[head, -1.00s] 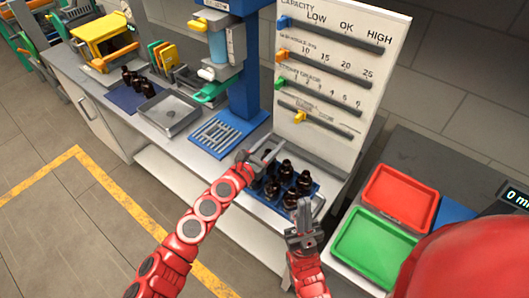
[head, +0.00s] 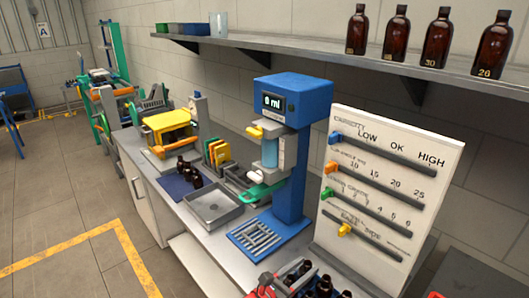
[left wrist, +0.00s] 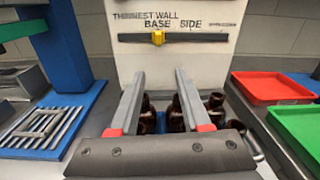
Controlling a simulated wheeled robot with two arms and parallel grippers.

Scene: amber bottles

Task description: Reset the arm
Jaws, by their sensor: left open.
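My left gripper (left wrist: 159,75) is open in the left wrist view, its two grey fingers apart with nothing between the tips. Several dark amber bottles (left wrist: 215,103) stand beyond and below the fingers, partly hidden by them. In the head view only a bit of my left gripper (head: 264,284) shows at the bottom edge, beside the cluster of dark bottles (head: 323,285), which that edge cuts off. My right gripper is in neither view.
The white slider board (head: 385,185) stands behind the bottles. The blue dispenser (head: 291,165) and a metal tray (head: 212,205) are to its left. Red (left wrist: 272,87) and green (left wrist: 300,122) trays lie at the right. Large amber bottles (head: 437,40) stand on the shelf (head: 330,55).

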